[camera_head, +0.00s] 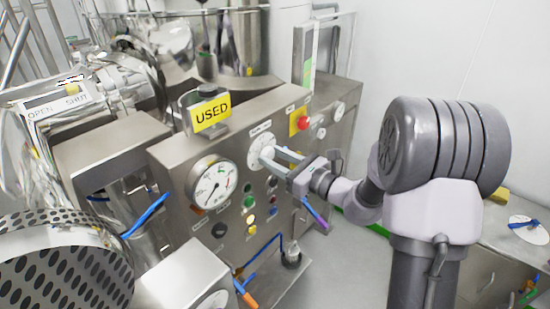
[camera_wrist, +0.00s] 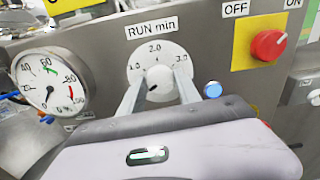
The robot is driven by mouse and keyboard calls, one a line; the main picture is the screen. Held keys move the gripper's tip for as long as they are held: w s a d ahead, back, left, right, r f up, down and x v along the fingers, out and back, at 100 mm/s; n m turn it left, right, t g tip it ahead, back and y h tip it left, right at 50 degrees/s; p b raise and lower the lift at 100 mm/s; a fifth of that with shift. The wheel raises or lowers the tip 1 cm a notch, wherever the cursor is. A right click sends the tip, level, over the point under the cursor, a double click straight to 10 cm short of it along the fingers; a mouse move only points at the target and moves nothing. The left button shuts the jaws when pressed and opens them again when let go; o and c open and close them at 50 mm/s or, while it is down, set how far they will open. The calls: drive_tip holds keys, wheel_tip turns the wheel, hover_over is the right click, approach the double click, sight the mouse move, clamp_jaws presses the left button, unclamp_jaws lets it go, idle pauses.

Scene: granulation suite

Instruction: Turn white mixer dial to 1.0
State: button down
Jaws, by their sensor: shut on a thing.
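The white mixer dial (camera_wrist: 157,55) is on the steel panel under a "RUN min" label, with 1.0 at left, 2.0 at top and 3.0 at right. It also shows in the head view (camera_head: 259,143). My gripper (camera_wrist: 160,79) reaches it from the front, with one finger on each side of the white centre knob, and is shut on it. A short dark mark on the knob's lower left seems to be the pointer; its exact reading is unclear. In the head view my gripper (camera_head: 269,153) meets the dial from the right.
A blue button (camera_wrist: 212,90) is close to the right finger. Several coloured buttons sit below. A yellow "USED" sign (camera_head: 211,112) stands on top.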

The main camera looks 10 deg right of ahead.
drive_tip(key=shift+r+m+p, duration=0.1)
drive_tip(key=shift+m+p, duration=0.2)
drive_tip(key=shift+p, duration=0.1)
drive_tip(key=shift+m+p, duration=0.6)
drive_tip(key=m+p, duration=0.4)
drive_tip(key=shift+r, duration=0.1)
drive_tip(key=m+p, duration=0.3)
drive_tip(key=shift+m, duration=0.3)
drive_tip(key=shift+m+p, duration=0.85)
drive_tip(key=shift+m, duration=0.25)
drive_tip(key=shift+f, duration=0.25)
drive_tip(key=c, duration=0.9)
unclamp_jaws()
drive_tip(key=shift+d, duration=0.1)
drive_tip(key=shift+o, duration=0.2)
